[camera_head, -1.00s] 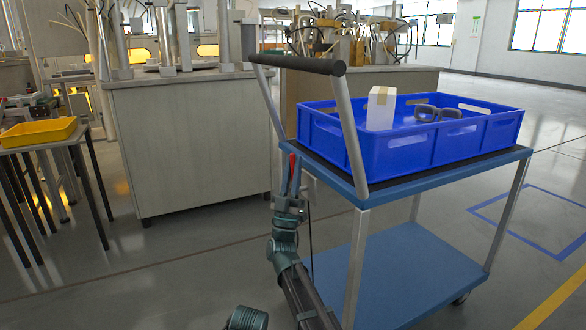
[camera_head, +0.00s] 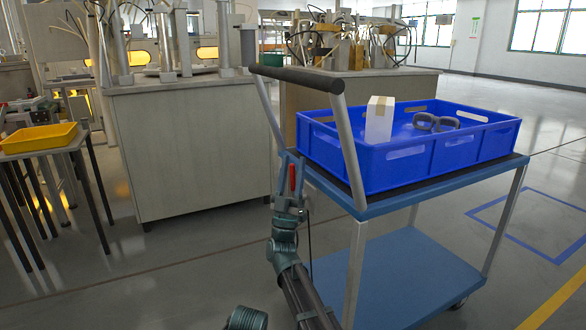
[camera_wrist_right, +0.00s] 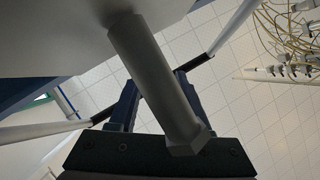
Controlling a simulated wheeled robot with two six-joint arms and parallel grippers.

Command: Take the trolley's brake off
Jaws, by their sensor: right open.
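The blue trolley (camera_head: 452,186) stands on the right in the head view, with a dark push handle (camera_head: 300,77) on grey posts. I cannot tell whether that is the lever's stem. My left gripper is not in view.
A blue crate (camera_head: 405,165) on the trolley's top holds a pale box (camera_head: 379,122) and dark goggles (camera_head: 436,122). A cabinet (camera_head: 190,150) stands behind, left of the trolley. A yellow tray (camera_head: 38,139) lies on a table at far left. Floor (camera_head: 120,285) at front left is clear.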

